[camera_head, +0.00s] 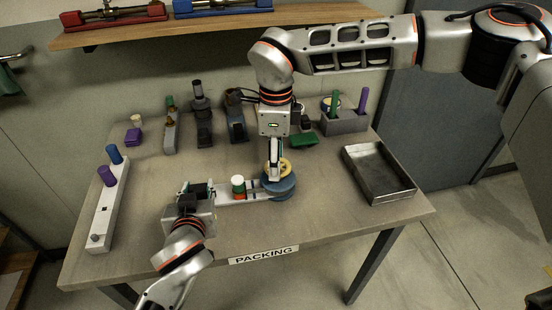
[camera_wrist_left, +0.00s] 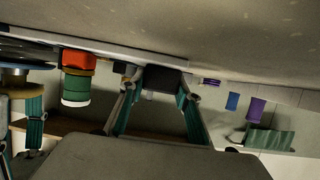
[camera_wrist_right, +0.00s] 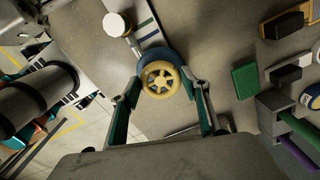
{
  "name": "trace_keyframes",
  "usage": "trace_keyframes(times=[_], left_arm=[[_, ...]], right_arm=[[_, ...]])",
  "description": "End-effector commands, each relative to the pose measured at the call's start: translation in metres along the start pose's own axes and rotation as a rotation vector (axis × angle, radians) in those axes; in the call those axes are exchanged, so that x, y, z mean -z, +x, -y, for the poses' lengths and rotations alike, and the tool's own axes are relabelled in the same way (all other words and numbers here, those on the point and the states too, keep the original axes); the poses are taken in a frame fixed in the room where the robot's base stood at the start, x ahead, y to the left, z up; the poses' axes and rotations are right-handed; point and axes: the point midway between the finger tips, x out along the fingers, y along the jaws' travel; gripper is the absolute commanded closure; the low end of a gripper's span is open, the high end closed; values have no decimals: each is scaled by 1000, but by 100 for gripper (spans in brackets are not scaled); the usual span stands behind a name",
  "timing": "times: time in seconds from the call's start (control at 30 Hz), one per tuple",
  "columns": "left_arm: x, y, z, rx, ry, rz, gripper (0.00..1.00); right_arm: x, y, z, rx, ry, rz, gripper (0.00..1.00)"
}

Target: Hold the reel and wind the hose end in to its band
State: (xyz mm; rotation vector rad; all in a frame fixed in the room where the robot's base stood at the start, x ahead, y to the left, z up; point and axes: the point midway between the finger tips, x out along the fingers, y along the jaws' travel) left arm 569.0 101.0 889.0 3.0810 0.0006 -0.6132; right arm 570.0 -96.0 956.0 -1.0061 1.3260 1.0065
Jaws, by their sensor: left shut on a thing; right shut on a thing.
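The reel is a blue drum (camera_head: 279,187) with a yellow spoked wheel (camera_wrist_right: 160,79) on top, at the right end of a pale base strip (camera_head: 225,193). Coloured stripes cross the strip in the right wrist view. A red and green cylinder with a white cap (camera_head: 238,186) stands beside the drum. I cannot make out the hose end. My left gripper (camera_head: 195,189) is shut on a dark block (camera_wrist_left: 164,81) at the strip's left end. My right gripper (camera_head: 274,172) reaches down from above, shut on the yellow wheel, whose sides meet the fingers in the right wrist view.
A grey metal tray (camera_head: 380,187) stands at the right. A white rack with blue and purple pegs (camera_head: 108,205) stands at the left. Several tools, a green block (camera_head: 304,140) and a grey holder (camera_head: 345,124) line the back. The table front, marked PACKING, is clear.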

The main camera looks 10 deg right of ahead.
Motion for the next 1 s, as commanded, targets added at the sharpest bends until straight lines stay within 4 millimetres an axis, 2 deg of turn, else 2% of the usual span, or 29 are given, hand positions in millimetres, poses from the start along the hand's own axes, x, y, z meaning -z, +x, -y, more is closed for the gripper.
trace_keyframes(times=[0.3, 0.8, 0.83, 0.9, 1.0], left_arm=[[0, 0, 1, 3, 1, 0, 100], [0, 0, 1, 3, 1, 0, 100], [0, 0, 1, 3, 1, 0, 100], [0, 0, 1, 3, 2, 0, 100], [0, 0, 1, 3, 2, 0, 100]], right_arm=[[1, 1, -1, -1, -107, -2, 76], [1, 1, 0, -1, -125, -2, 76], [1, 1, 0, -1, -125, -2, 52], [1, 0, 0, 0, -125, -2, 37], [1, 0, 0, 0, -125, -1, 37]])
